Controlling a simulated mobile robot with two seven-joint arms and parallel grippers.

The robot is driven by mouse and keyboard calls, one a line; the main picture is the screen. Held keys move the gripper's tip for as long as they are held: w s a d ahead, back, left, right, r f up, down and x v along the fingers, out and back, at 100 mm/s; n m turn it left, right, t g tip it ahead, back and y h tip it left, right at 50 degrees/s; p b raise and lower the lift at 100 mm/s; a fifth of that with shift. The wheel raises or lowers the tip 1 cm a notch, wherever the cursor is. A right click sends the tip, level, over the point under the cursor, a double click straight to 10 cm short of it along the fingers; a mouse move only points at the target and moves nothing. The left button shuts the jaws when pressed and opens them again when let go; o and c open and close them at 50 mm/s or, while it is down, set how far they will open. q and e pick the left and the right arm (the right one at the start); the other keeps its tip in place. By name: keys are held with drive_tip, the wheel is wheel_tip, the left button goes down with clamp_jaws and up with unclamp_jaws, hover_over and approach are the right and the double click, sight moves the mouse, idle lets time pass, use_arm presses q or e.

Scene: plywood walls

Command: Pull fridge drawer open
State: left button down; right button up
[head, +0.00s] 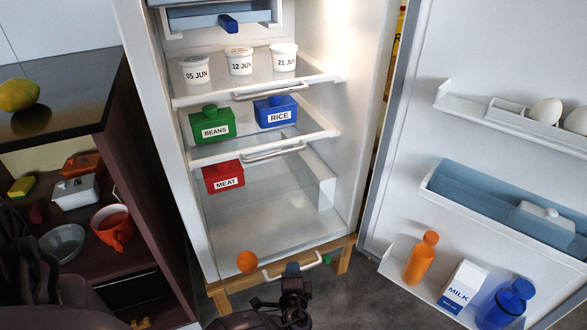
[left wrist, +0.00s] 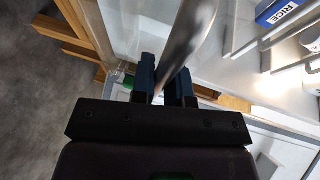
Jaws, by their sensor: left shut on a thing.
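The fridge (head: 265,215) stands open, its door swung to the right. Its lowest drawer has a pale bar handle (head: 292,272) along the front bottom edge. An orange ball (head: 247,261) and a small green item (head: 327,259) show near the drawer front. My left gripper (head: 292,270) is at the handle's middle. In the left wrist view its blue fingers (left wrist: 166,85) are shut on the grey handle bar (left wrist: 188,40), one on each side. How far the drawer is out is hard to tell. My right gripper is not in view.
Shelves above hold labelled cups (head: 240,62), a green BEANS box (head: 211,124), a blue RICE box (head: 275,111) and a red MEAT box (head: 223,177). The open door (head: 470,50) carries bottles and milk. A dark cabinet (head: 150,215) stands left. Grey floor (head: 350,290) lies in front.

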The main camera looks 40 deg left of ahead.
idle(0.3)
use_arm(q)
drive_tip(key=c, duration=1.4)
unclamp_jaws()
